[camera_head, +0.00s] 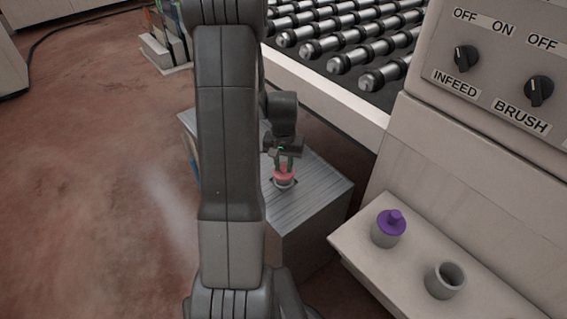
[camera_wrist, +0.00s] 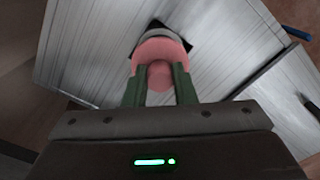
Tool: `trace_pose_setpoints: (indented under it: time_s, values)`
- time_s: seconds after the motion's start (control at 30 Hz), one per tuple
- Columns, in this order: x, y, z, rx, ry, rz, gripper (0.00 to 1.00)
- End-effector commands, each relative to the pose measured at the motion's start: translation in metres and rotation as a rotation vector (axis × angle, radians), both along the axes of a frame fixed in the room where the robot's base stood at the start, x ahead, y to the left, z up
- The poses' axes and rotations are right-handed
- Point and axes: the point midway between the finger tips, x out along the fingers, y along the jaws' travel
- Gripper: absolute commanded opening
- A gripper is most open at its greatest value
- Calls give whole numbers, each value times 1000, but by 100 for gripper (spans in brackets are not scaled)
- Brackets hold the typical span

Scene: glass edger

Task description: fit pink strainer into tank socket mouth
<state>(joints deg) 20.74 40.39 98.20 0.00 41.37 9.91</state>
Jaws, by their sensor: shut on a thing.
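The pink strainer (camera_head: 284,173) is between the fingers of my gripper (camera_head: 284,164), over the metal tank top (camera_head: 325,185). In the wrist view my gripper (camera_wrist: 160,82) is shut on the strainer's round knob, and its pink flange (camera_wrist: 160,50) spreads beyond the fingertips. The tank's grey socket (camera_wrist: 155,33) shows as a pale rim just past the flange, set in a dark square opening. It also shows under the strainer in the head view (camera_head: 285,184). The flange hides most of the mouth, so I cannot tell whether the strainer is seated in it or just above.
A beige shelf (camera_head: 385,272) at the right holds a grey socket with a purple strainer (camera_head: 391,220) and an empty grey socket (camera_head: 445,279). A control panel (camera_head: 500,62) stands above it. A roller conveyor (camera_head: 340,40) lies behind the tank. Open floor (camera_head: 95,180) is at the left.

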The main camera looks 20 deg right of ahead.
Motion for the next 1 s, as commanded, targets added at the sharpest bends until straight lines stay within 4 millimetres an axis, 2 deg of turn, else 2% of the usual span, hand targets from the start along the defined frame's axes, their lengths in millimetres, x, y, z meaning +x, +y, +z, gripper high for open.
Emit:
trace_pose_setpoints:
  time_s: [1.0]
  values:
    - [0, 0, -27, 1, 1, 0, 0]
